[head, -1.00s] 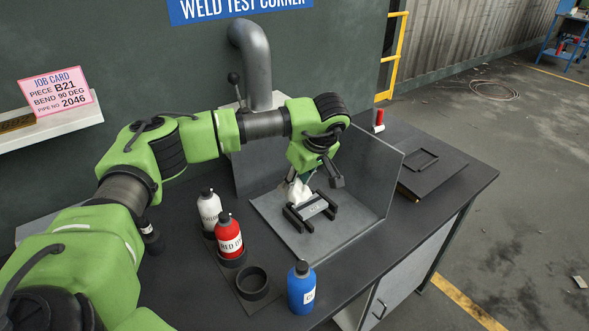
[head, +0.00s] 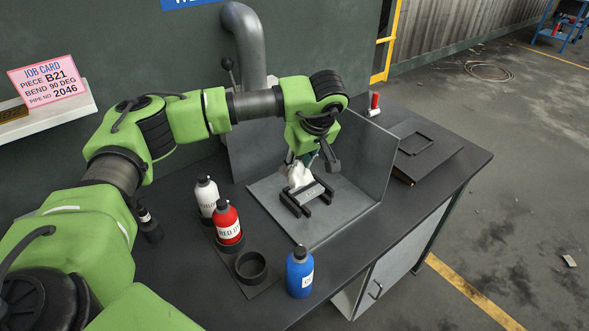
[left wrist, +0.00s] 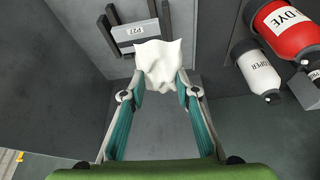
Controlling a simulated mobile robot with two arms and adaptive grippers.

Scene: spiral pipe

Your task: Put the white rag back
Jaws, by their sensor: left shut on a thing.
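The white rag (head: 300,172) is held in my left gripper (head: 306,160), just behind a grey labelled test piece (head: 307,194) on black supports. The left wrist view shows the rag (left wrist: 158,62) bunched between the two fingertips (left wrist: 161,88), which are closed on it. It partly overlaps the labelled piece (left wrist: 140,32) in that view, and I cannot tell whether they touch. A flat black rectangular frame (head: 415,144) lies on a dark board at the right of the bench, with no rag in it. My right gripper is out of view.
A grey metal booth (head: 375,165) with upright walls surrounds the test piece. White (head: 205,196), red (head: 227,223) and blue (head: 300,273) bottles stand left and in front, near an empty black ring holder (head: 251,267). A red-topped item (head: 375,101) stands behind the booth's right wall.

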